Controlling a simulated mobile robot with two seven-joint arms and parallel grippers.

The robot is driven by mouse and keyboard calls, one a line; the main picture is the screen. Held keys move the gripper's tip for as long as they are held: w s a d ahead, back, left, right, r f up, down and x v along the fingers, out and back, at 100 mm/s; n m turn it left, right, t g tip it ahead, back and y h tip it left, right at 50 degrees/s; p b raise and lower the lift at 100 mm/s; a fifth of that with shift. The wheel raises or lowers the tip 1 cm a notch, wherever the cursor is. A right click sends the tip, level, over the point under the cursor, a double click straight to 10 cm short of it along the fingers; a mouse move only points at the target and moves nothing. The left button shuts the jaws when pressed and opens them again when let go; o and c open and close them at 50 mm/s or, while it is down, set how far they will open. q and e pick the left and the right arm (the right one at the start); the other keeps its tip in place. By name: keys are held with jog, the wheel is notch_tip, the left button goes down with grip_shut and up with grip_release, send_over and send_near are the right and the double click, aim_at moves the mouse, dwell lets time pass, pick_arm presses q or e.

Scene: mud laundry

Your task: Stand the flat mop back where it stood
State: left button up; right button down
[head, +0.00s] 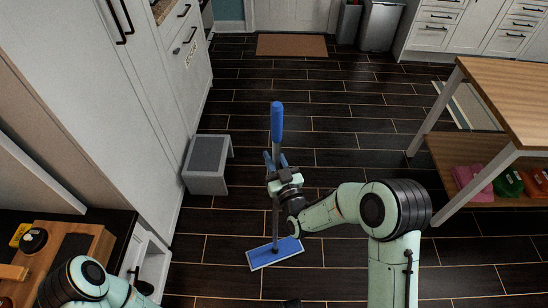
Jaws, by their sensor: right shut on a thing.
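The flat mop has a blue grip (277,122) at the top, a thin grey pole and a flat blue head (274,253). It stands near upright in the middle of the head view, with its head at floor level; I cannot tell whether the head touches the floor. My right gripper (272,162) is shut on the mop's pole, just below the blue grip. The gripper hides part of the pole. My left arm shows at the lower left, but its gripper is not in view.
A grey step stool (207,163) stands left of the mop by the white cabinets (120,90). A wooden table (520,95) with a lower shelf stands at right. A brown mat (292,45) and bins (380,25) are at the back. Dark floor between is clear.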

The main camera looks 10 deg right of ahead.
pick_arm(q)
jog(key=shift+f+b, duration=0.55)
jog(key=shift+f, duration=0.05)
pick_arm(e)
jog(key=shift+f, duration=0.45)
jog(key=c, duration=0.8)
grip_release()
jog(key=shift+f, duration=0.15)
pick_arm(q)
jog(key=shift+a, duration=0.1)
jog(key=shift+w+a+f+t, duration=0.2)
jog(key=shift+w+a, duration=0.05)
jog(key=shift+w, duration=0.4)
jog(key=shift+w+a+f+t, duration=0.2)
jog(key=shift+w, duration=0.4)
pick_arm(e)
jog(key=shift+s+d+f, duration=0.25)
jog(key=shift+s, duration=1.95)
jog(key=shift+s+d+f, duration=0.25)
jog(key=shift+s+f, duration=0.05)
jog(key=shift+s, duration=1.9)
jog(key=shift+s+d+f, duration=0.25)
jog(key=shift+s, duration=1.95)
pick_arm(q)
jog(key=shift+r, duration=0.1)
pick_arm(e)
jog(key=shift+f, duration=0.1)
